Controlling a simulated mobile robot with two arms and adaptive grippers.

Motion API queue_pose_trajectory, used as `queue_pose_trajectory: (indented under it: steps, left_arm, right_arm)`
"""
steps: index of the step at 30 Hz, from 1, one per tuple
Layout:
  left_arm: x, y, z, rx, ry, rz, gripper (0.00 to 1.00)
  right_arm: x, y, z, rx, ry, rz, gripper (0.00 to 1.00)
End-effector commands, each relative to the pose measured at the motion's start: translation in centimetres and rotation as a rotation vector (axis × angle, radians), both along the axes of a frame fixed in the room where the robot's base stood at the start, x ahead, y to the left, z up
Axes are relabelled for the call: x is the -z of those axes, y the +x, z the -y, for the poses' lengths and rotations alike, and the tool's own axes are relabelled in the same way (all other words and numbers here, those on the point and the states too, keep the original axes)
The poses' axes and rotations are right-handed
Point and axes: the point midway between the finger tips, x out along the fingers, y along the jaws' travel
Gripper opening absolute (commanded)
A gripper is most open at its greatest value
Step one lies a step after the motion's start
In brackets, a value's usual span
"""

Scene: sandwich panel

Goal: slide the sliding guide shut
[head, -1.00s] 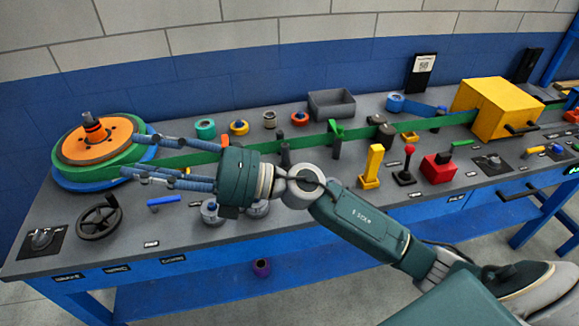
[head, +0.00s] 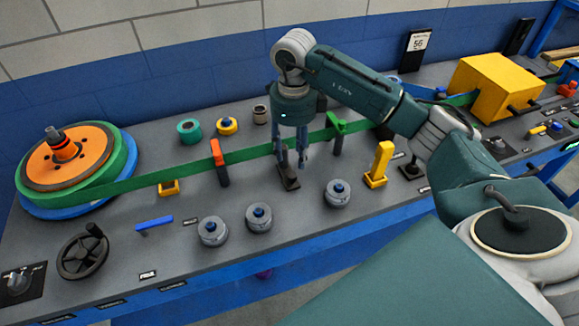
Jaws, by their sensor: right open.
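A green band (head: 190,174) runs from the orange-and-green reel (head: 68,160) to the yellow box (head: 491,90). Several upright guide-like pieces stand along it: an orange-topped one (head: 219,163), a green one (head: 336,125), a yellow one (head: 379,165) in front of the band, and a dark one with a low base (head: 290,183). I cannot tell for sure which is the sliding guide. My right gripper (head: 293,163) points down at the dark piece, its open fingers close around or beside its upright; contact is unclear. The fingers hide much of that upright. My left gripper is out of view.
Grey knobs with blue centres (head: 258,217) stand along the front, with a black handwheel (head: 83,254) and a blue handle (head: 154,224) to the left. Green (head: 189,131) and yellow (head: 227,126) rolls lie behind the band.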

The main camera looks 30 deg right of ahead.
Motion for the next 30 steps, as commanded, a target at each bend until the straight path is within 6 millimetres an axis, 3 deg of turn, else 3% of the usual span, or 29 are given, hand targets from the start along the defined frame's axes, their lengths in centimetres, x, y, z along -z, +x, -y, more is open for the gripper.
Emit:
queue_pose_trajectory:
  steps: [1, 3, 6, 8, 16, 20, 24, 26, 30]
  left_arm:
    - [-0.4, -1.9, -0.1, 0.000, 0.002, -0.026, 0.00]
    - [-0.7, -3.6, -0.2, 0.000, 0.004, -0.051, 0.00]
    - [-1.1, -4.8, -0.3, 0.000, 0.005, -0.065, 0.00]
    - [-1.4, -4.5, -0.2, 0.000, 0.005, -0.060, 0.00]
    - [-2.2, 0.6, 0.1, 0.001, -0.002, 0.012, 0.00]
    - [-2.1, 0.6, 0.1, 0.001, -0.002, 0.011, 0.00]
    - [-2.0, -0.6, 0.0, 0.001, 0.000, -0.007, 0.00]
    - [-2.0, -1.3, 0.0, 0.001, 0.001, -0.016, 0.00]
    - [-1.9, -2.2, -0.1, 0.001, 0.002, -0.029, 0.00]
  right_arm:
    - [1.0, -0.1, -0.1, 0.000, 0.002, -0.006, 0.42]
    - [2.4, -0.1, -0.1, 0.000, 0.002, -0.006, 0.42]
    - [4.2, -0.1, -0.2, -0.001, 0.004, -0.006, 0.42]
    - [5.2, -0.1, -0.2, -0.001, 0.003, -0.004, 0.42]
    - [7.8, 0.0, -0.2, -0.002, 0.004, 0.000, 0.42]
    - [8.0, 0.1, -0.2, -0.002, 0.004, 0.001, 0.42]
    - [8.0, 0.1, -0.2, -0.002, 0.004, 0.001, 0.42]
    - [8.0, 0.1, -0.2, -0.002, 0.004, 0.001, 0.34]
    - [8.0, 0.1, -0.2, -0.002, 0.004, 0.001, 0.06]
